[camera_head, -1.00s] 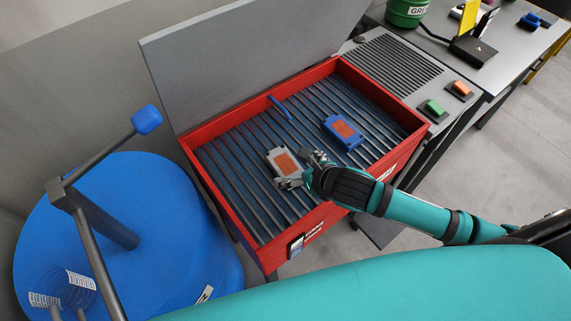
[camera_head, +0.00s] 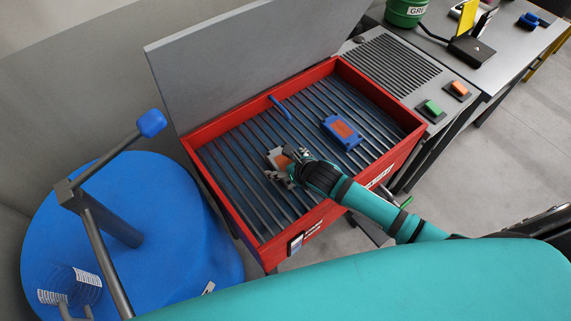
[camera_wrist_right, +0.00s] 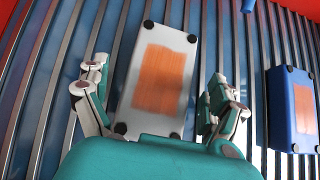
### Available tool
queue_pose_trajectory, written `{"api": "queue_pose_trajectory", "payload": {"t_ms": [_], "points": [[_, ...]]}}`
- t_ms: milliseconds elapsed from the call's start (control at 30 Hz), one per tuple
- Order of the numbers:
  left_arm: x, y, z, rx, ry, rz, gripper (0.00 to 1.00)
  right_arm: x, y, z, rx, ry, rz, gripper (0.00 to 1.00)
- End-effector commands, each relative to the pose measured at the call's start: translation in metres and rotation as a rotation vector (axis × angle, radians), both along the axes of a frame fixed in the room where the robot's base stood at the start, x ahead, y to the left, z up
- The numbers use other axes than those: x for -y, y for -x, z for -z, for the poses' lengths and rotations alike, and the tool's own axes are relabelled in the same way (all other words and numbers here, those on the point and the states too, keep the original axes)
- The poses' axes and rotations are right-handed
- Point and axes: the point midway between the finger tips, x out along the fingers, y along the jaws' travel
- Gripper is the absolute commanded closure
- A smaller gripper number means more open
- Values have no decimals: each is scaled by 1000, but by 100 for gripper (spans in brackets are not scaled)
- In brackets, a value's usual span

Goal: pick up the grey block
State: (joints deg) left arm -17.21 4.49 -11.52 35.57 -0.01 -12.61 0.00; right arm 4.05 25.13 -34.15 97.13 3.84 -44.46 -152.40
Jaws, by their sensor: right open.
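The grey block (camera_wrist_right: 180,52) has an orange patch on top and dark corner feet. It lies on the slatted rack inside the red-walled box. In the head view the grey block (camera_head: 272,158) is partly hidden by my right gripper. My right gripper (camera_head: 285,168) is over the block. In the right wrist view my right gripper (camera_wrist_right: 160,92) is open, with one finger on each side of the block and gaps between fingers and block. My left gripper is not in view.
A blue block (camera_head: 343,132) with an orange patch lies on the rack to the right; it also shows in the right wrist view (camera_wrist_right: 288,85). The red box (camera_head: 420,120) has raised walls and an open grey lid (camera_head: 240,60). A blue drum (camera_head: 130,215) stands at left.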

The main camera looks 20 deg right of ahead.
Motion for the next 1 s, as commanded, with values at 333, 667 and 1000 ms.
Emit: {"api": "queue_pose_trajectory", "payload": {"t_ms": [333,667,1000], "points": [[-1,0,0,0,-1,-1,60,0,0,0,0,0,0,28],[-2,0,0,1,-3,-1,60,0,0,0,0,0,0,71],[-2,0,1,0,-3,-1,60,0,-1,-5,4,0,-1,78]]}}
